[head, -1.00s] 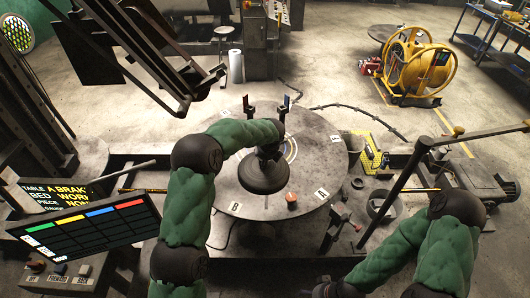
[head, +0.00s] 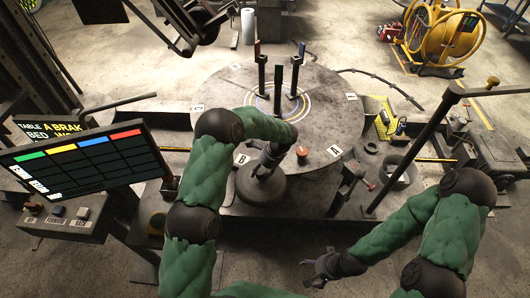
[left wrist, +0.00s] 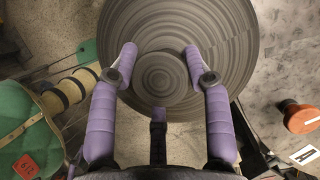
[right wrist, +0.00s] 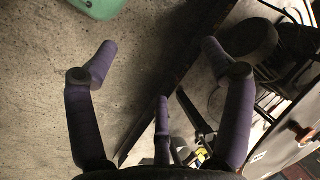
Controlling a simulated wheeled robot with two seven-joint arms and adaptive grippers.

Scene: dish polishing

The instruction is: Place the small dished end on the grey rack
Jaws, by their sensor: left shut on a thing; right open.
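The small dished end (head: 258,190) is a dark grey round piece below my left gripper (head: 264,168), at the front edge of the round table. In the left wrist view it shows as a ringed disc (left wrist: 225,40) with a round raised hub (left wrist: 166,82). The fingers of my left gripper (left wrist: 160,62) are on either side of the hub, shut on it. My right gripper (head: 312,268) is open and empty over the floor; its spread fingers also show in the right wrist view (right wrist: 155,62). I cannot make out a grey rack.
The round table (head: 225,95) carries several upright posts (head: 278,85) and an orange-red knob (head: 302,152). A dark screen (head: 85,165) stands at left above a button box (head: 60,220). A thin slanted pole (head: 410,155) rises at right.

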